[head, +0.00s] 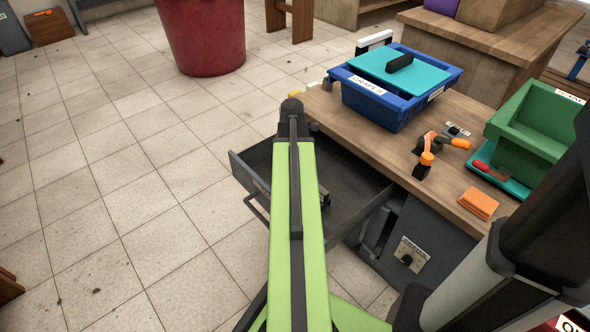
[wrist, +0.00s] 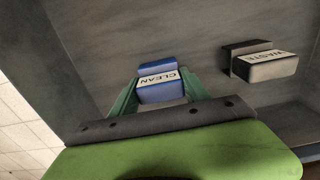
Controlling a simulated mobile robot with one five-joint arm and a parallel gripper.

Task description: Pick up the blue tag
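In the wrist view the blue tag (wrist: 158,88), with a white label reading CLEAN, is on the dark floor of a drawer. My gripper (wrist: 160,82) has its green fingers on either side of it, with the fingertips at its left and right edges. I cannot tell whether they press on it or stand just apart. In the head view my green arm reaches over the open drawer (head: 258,160) and hides the gripper and the blue tag.
A dark block labelled WASTE (wrist: 265,64) lies right of the blue tag. Drawer walls stand close by. The workbench (head: 385,160) carries a blue crate (head: 378,106) with a teal lid, a green crate (head: 528,150), an orange-handled tool (head: 428,158) and a folded orange cloth (head: 478,203).

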